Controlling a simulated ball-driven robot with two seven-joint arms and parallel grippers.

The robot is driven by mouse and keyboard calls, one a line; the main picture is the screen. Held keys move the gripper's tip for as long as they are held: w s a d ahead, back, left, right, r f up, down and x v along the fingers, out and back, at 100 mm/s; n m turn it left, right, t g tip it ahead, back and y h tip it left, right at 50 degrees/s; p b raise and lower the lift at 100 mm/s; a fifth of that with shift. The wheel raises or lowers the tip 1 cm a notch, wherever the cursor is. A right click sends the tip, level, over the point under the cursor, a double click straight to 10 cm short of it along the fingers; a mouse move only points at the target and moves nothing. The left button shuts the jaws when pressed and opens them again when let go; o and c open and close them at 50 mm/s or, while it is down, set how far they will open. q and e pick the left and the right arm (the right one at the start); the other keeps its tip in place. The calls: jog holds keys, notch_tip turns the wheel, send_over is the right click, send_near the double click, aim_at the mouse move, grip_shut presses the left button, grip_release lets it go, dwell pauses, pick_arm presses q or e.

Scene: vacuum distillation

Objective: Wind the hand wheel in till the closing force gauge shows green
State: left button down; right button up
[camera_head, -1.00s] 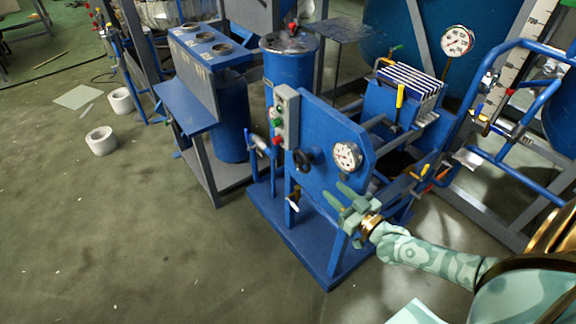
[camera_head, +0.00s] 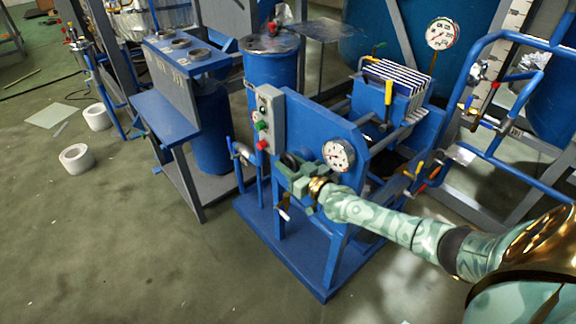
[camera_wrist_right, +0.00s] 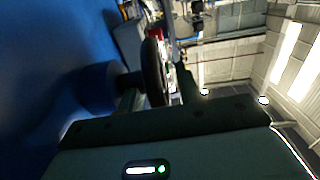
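The hand wheel (camera_head: 290,160) is black and sits on the front of the blue press plate (camera_head: 310,125), mostly hidden behind my right gripper. In the right wrist view the hand wheel (camera_wrist_right: 153,70) shows edge-on, its shaft running left into a blue hub. My right gripper (camera_head: 293,172) is at the wheel. In the wrist view its fingers (camera_wrist_right: 158,98) stand on either side of the wheel rim, with gaps showing, so it looks open. The closing force gauge (camera_head: 338,154) is a white round dial right of the wheel; its reading is too small to tell. My left gripper is out of view.
A grey button box (camera_head: 267,120) stands just left of the wheel. A stack of white plates (camera_head: 397,78) sits behind the press plate. Another dial (camera_head: 441,33) is at upper right. A blue stand (camera_head: 170,85) is at left, with open floor before it.

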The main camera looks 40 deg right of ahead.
grip_shut()
jog(key=shift+f+t+b, duration=0.5)
jog(key=shift+f+b, duration=0.05)
jog(key=shift+b, duration=0.65)
jog(key=shift+r+t+b, duration=0.2)
jog(key=shift+t+b, duration=0.5)
jog(key=shift+b, duration=0.25)
jog(key=shift+s+r+y, duration=0.1)
jog(key=shift+r+y, duration=0.1)
jog(key=shift+y, duration=0.1)
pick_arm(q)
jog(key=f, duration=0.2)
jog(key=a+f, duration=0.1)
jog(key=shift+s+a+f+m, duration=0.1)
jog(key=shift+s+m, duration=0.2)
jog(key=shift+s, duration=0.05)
pick_arm(e)
jog(key=shift+r, duration=0.2)
grip_release()
jog(key=shift+s, duration=0.1)
